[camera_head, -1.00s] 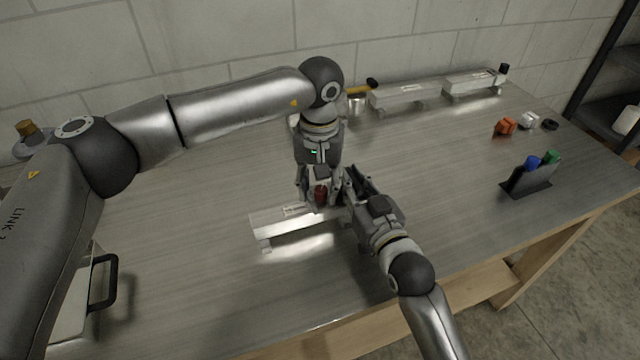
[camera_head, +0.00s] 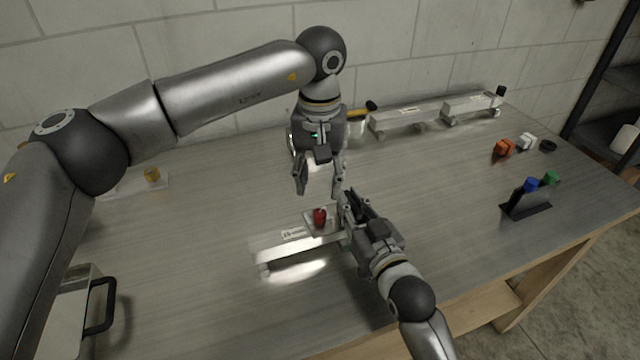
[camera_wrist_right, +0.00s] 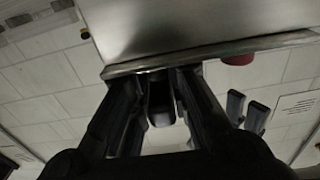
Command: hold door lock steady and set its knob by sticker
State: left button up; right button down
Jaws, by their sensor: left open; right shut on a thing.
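The door lock (camera_head: 272,246) is a silvery aluminium unit at the table's middle, with a red knob (camera_head: 319,216) on its top and a white sticker (camera_head: 293,233) beside the knob. The sticker's print is too small to read. My right gripper (camera_head: 345,212) is shut on the lock's right end; in the right wrist view its fingers meet the metal edge (camera_wrist_right: 210,53), with the red knob (camera_wrist_right: 238,59) nearby. My left gripper (camera_head: 319,188) is open and empty, above and behind the red knob, apart from it.
Two more aluminium units (camera_head: 398,119) (camera_head: 468,107) stand along the back wall. A black holder (camera_head: 525,205) with blue and green pieces stands at right, near orange (camera_head: 504,148) and white (camera_head: 527,141) pieces. A case with a black handle (camera_head: 103,306) is at left.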

jog(key=c, duration=1.3)
grip_release()
jog(key=shift+s+d, duration=0.1)
